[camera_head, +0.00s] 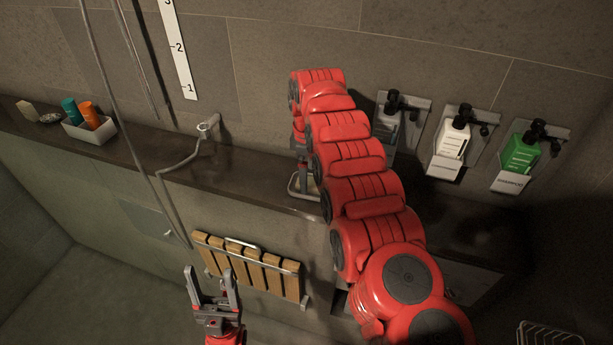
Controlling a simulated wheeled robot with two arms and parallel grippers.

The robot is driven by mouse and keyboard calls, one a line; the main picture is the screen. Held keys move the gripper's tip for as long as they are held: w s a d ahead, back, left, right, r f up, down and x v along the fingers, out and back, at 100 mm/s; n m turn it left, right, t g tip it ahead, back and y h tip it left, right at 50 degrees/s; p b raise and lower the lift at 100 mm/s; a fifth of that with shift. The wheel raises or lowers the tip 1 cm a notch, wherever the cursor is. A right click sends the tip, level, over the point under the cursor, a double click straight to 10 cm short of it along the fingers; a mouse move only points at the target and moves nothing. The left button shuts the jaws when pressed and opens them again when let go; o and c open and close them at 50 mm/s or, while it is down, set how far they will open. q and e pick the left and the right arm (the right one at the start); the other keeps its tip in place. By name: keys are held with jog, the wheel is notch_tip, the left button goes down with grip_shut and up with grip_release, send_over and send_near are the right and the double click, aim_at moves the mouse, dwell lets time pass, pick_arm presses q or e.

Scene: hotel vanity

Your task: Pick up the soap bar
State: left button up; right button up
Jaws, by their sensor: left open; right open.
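A pale, blocky bar (26,109) that looks like a soap bar lies at the far left end of the dark ledge (160,146). My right gripper (303,187) points down at the ledge's front edge, in the middle of the view. It is open, far to the right of the pale bar. My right arm partly covers it, so I cannot tell whether anything lies between its fingers. My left gripper (210,278) is open and empty, fingers up, below the ledge in front of a wooden slatted seat (250,268).
A small grey dark object (50,118) and a white tray (92,134) with teal and orange containers stand right of the pale bar. A bent metal pipe (184,160) crosses the ledge. Wall dispensers, one white (453,138) and one green (521,153), hang at the right.

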jog(key=shift+w+f+p, duration=0.15)
jog(key=shift+w+f, duration=0.05)
jog(key=shift+f, duration=0.45)
jog(key=shift+w+f+p, duration=0.15)
jog(key=shift+w+f, duration=0.05)
jog(key=shift+f, duration=0.4)
jog(key=shift+a, duration=0.1)
jog(key=shift+c, duration=0.2)
